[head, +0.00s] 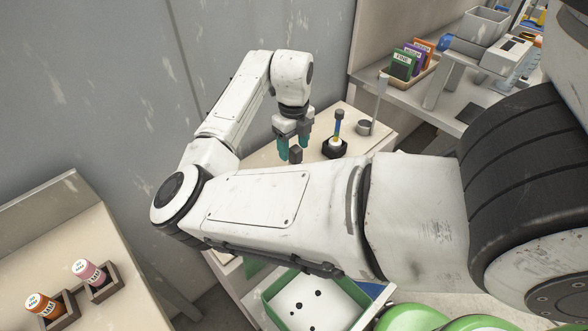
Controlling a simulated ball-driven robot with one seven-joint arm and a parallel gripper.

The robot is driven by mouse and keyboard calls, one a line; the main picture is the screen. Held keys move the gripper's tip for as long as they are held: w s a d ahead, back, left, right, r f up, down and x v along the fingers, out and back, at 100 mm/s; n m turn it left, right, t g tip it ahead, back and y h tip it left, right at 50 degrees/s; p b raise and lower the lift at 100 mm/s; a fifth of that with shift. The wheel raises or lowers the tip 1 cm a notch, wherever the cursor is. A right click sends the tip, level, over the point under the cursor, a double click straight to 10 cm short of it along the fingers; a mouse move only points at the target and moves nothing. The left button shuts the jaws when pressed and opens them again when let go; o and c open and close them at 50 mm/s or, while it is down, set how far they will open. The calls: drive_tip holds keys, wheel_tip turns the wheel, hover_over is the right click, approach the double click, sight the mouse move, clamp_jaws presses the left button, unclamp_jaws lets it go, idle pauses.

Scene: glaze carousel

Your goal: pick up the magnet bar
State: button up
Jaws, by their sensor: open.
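I cannot tell for sure which thing is the magnet bar. An upright bar (338,126) with a dark top and a blue and yellow shaft stands in a black holder (335,149) on the beige bench (262,154). My gripper (294,149) points down over this bench, left of the upright bar and apart from it. Its teal fingertips are open. A small dark block (296,155) shows close by the fingertips; whether it touches them is unclear. My own arm hides the near part of the bench.
A grey cup (364,127) stands right of the holder. A shelf (400,85) at the right bears a box of coloured packets (410,62). A green-rimmed tray (270,306) lies below my arm. Orange (43,305) and pink (88,271) jars stand at lower left. A grey wall is behind.

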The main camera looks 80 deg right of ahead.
sight(296, 162)
drive_tip(key=shift+s+a+f, duration=0.1)
drive_tip(key=shift+s+f, duration=0.05)
drive_tip(key=shift+f, duration=1.4)
drive_tip(key=shift+s+a+f, duration=0.1)
drive_tip(key=shift+s+f, duration=0.05)
drive_tip(key=shift+f, duration=1.4)
drive_tip(key=shift+c, duration=0.4)
drive_tip(key=shift+d, duration=0.1)
clamp_jaws()
